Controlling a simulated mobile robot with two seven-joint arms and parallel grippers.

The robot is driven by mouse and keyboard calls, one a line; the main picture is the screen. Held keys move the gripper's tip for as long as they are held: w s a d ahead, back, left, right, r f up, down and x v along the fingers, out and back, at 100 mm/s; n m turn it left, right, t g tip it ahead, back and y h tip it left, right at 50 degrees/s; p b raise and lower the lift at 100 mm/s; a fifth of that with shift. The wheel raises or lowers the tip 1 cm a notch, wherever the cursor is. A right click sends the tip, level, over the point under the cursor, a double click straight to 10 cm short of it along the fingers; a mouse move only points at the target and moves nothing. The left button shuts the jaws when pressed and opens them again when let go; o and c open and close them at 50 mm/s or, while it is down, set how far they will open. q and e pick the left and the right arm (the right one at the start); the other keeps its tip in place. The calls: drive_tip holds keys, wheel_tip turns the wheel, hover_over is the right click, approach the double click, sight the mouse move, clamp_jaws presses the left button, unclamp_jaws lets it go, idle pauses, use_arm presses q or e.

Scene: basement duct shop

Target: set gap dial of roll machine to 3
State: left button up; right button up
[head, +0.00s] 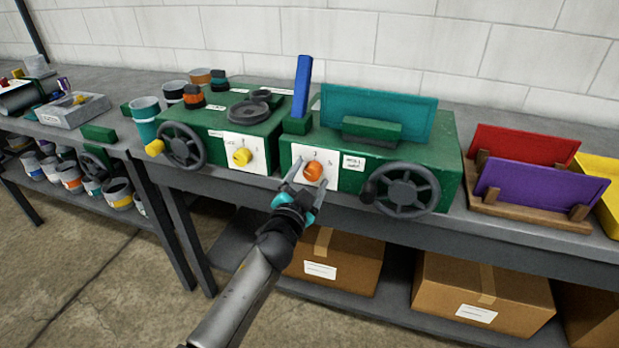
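Two green machines stand side by side on the grey bench. The right machine (436,160) has an orange dial (313,170) on a white plate with small marks I cannot read clearly, and a dark handwheel (407,190). The left machine (215,125) has a yellow dial (242,157) on a white plate and another handwheel (183,146). My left gripper (308,178) is in front of the orange dial, its fingers apart to the left and lower right of it. I cannot tell whether they touch it. My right gripper is out of view.
A blue lever (302,87) and a teal sheet (378,110) rise from the right machine. A wooden rack (525,216) with red and purple panels stands on the right. Cardboard boxes (335,260) sit on the shelf below. Cans (145,110) stand at left.

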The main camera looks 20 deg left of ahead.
use_arm(q)
clamp_jaws()
idle(0.4)
drive_tip(key=m, duration=0.5)
drive_tip(key=shift+m, duration=0.4)
drive_tip(key=m, duration=0.5)
drive_tip(key=shift+m, duration=0.4)
idle(0.4)
unclamp_jaws()
drive_tip(key=shift+s, duration=0.15)
